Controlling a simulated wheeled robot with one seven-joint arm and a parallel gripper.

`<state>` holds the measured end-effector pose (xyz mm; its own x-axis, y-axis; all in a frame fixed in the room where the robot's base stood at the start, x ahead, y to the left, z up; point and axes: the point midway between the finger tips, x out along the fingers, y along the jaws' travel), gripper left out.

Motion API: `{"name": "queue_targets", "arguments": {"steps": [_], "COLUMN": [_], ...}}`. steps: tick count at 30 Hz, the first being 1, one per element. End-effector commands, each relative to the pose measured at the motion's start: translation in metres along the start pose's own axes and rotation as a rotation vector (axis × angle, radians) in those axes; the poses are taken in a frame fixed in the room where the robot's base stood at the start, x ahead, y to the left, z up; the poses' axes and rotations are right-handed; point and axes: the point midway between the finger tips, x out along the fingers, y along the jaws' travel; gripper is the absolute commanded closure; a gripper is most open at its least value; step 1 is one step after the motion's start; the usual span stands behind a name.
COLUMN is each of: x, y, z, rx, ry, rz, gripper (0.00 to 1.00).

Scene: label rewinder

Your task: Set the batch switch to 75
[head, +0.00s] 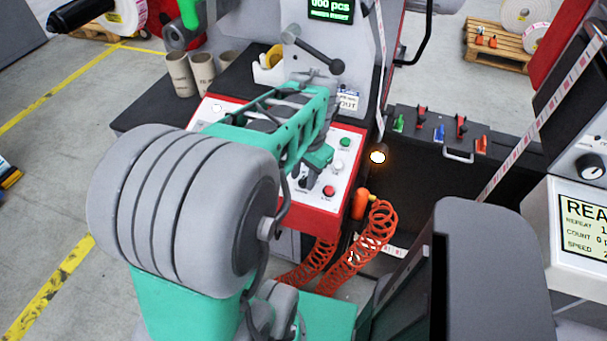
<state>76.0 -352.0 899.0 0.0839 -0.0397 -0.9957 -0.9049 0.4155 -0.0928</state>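A white control panel (342,178) with a red frame lies at the machine's front. A small black knob (303,182) sits on its lower part, partly hidden by my arm; its setting and label are too small to read. I cannot tell whether it is the batch switch. My gripper (318,160) is low over the panel, close to this knob. My arm hides much of the gripper and of the panel's middle. Whether the fingers are open, shut or touching a control cannot be seen.
Green (345,142), white (338,166) and red (329,190) buttons sit right of my gripper. A lever with a dark ball (337,67) rises behind. An orange coiled hose (362,248) hangs in front. A display box (580,228) and another dial (591,167) are at right.

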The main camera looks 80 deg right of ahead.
Motion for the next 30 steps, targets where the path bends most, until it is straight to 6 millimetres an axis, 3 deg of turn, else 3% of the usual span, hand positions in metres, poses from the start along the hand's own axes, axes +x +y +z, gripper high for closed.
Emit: {"name": "queue_targets", "arguments": {"steps": [5,15,18,30], "x": [-0.004,-0.066,-0.076,-0.078], "y": [0.0,0.0,0.0,0.0], "z": [0.0,-0.001,0.0,0.0], "rx": [0.0,0.0,0.001,0.0], "ry": [0.0,0.002,0.001,0.0], "rz": [0.0,-0.001,0.0,0.0], "gripper": [0.66,0.66,0.66,0.66]}}
